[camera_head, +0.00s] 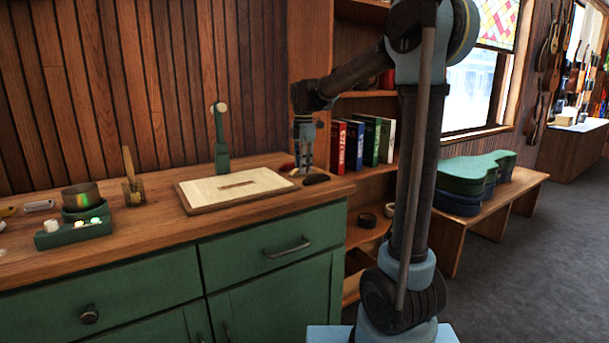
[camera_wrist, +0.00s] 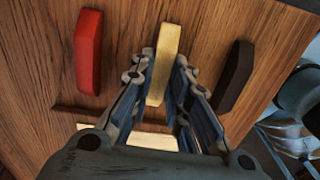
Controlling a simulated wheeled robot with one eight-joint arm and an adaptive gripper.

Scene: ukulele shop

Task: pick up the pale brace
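The pale brace (camera_wrist: 166,62) is a long, pale yellow bar lying on the wooden counter top (camera_wrist: 40,60) in the wrist view. My gripper (camera_wrist: 162,62) points down over it with its fingers apart, one on each side of the brace's nearer part. No firm contact shows. In the head view my gripper (camera_head: 304,170) is low over the right end of the counter, and the brace is too small there to tell clearly.
A red bar (camera_wrist: 88,50) lies left of the brace and a dark brown bar (camera_wrist: 235,76) lies right of it, with bare wood between. A framed pale board (camera_head: 215,190) lies left of my gripper. Books (camera_head: 353,145) stand on shelves behind.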

